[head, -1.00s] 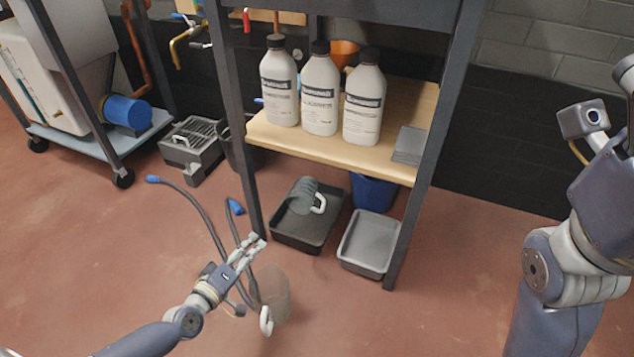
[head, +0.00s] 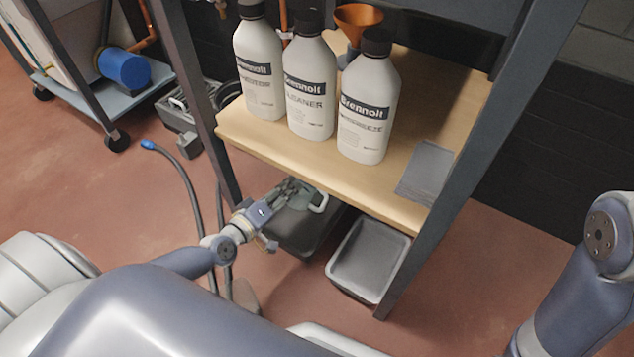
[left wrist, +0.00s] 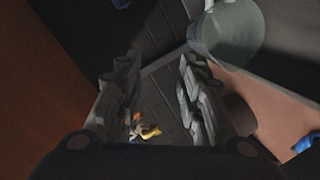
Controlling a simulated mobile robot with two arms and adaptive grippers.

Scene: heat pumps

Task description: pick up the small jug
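A small grey-green jug with a white handle (head: 319,203) is at the black tray under the shelf. In the left wrist view, a grey-green jug (left wrist: 228,38) shows at the upper right, beyond the fingers. My left gripper (left wrist: 158,88) is open there, with no object visibly held between its fingers. A second, translucent jug (head: 245,295) stands on the floor, partly hidden by my left arm. My right gripper is out of view.
The black tray (head: 305,240) and a grey tray (head: 368,262) lie below the wooden shelf (head: 400,212), which carries three white bottles (head: 310,85). The shelf's dark post (head: 200,105) stands near my left arm. A hose (head: 190,190) lies on the floor.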

